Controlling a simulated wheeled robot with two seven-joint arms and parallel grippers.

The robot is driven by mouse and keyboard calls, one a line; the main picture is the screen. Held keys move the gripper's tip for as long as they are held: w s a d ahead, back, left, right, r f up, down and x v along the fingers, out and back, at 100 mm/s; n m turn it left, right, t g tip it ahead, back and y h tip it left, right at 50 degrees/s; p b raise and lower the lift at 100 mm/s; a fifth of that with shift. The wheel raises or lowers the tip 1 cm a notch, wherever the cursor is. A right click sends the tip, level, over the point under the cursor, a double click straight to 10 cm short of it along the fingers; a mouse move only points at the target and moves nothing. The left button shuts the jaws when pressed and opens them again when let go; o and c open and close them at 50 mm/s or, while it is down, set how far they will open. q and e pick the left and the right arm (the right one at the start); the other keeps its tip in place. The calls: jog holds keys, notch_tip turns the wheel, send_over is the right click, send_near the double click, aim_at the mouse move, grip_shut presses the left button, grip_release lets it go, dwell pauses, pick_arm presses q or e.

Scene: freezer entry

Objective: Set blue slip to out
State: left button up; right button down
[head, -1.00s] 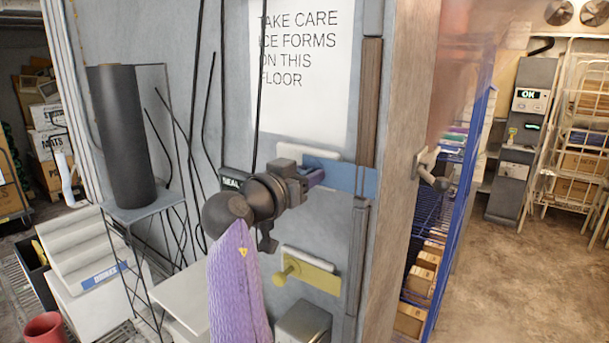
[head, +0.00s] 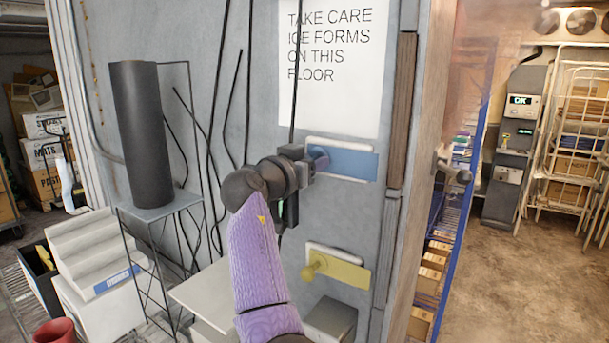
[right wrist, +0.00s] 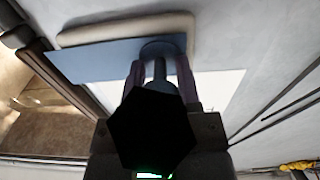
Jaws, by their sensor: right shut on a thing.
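The blue slip (head: 352,163) is a flat blue plate on a pale backing on the grey wall, below the notice. Its right end stops short of the brown edge strip. My right gripper (head: 318,160) is at its left end, shut on its knob. In the right wrist view the two fingers (right wrist: 161,78) stand either side of the blue knob stem, and the blue slip (right wrist: 95,62) extends left from it. Part of the knob is hidden by the gripper. My left gripper is out of view.
A yellow slip (head: 342,272) with a yellow knob is below the blue one. A grey box (head: 330,320) juts out under it. A stand with a dark cylinder (head: 140,135) is at left. A door handle (head: 452,170) and open floor (head: 520,270) are at right.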

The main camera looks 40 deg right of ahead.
jog(key=shift+a, duration=0.1)
jog(key=shift+r, duration=0.1)
jog(key=c, duration=0.6)
grip_release()
jog(key=shift+w, duration=0.1)
jog(key=o, duration=0.3)
jog(key=shift+w, duration=0.15)
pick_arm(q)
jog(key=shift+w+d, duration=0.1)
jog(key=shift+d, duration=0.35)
